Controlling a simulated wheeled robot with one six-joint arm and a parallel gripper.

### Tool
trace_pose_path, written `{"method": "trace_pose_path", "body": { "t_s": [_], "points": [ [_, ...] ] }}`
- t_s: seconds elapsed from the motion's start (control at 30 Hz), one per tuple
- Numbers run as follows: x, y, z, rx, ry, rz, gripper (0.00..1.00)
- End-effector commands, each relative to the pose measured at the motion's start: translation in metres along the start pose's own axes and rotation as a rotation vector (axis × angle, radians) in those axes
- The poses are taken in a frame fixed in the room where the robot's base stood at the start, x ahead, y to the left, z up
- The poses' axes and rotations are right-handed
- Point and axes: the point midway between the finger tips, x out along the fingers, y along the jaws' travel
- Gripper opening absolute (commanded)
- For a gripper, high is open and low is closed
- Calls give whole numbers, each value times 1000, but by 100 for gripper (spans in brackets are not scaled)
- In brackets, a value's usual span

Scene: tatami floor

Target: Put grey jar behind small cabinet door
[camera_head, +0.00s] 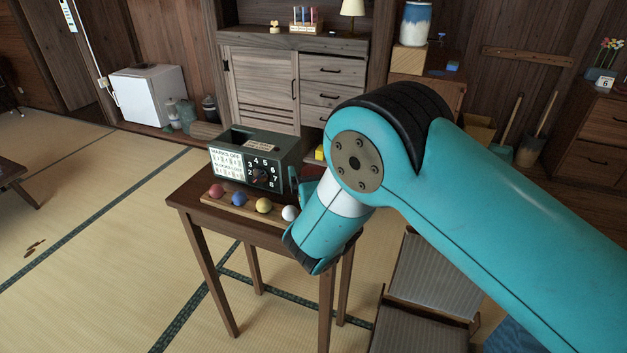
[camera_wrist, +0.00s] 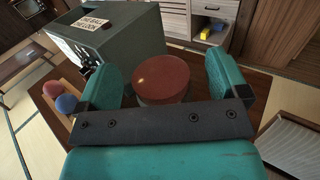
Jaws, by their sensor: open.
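A round red-brown lidded thing (camera_wrist: 161,77) stands on the small table, between the two teal fingers of my open gripper (camera_wrist: 166,82) in the wrist view. Its paler body is mostly hidden below the lid, so I cannot tell whether it is the grey jar. In the head view my arm covers that spot. A grey-green box (camera_head: 288,153) with a numbered dial and a printed panel stands on the table, left of the gripper; it shows in the wrist view too (camera_wrist: 135,55). A low cabinet (camera_head: 258,88) with a slatted door stands at the back.
Red (camera_head: 217,191), blue, yellow and white balls sit on a wooden strip along the front edge of the table (camera_head: 188,201). A cushioned seat (camera_head: 437,273) stands right of the table. Open tatami (camera_head: 95,255) lies to the left. A white mini-fridge (camera_head: 150,95) is at back left.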

Motion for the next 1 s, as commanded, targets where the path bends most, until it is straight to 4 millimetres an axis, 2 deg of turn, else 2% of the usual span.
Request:
{"method": "trace_pose_path", "body": {
  "t_s": [0.1,0.33,0.6,0.63,0.67,0.87,1.0],
  "points": [
    [9,0,0,0,0,0,93],
    [10,0,-1,-1,1,1,93],
    [10,0,0,-1,0,1,31],
    [10,0,0,-1,-1,2,31],
    [10,0,0,-1,-1,2,26],
    [10,0,2,-1,-1,2,26],
    [10,1,11,0,-3,1,26]
  ]
}}
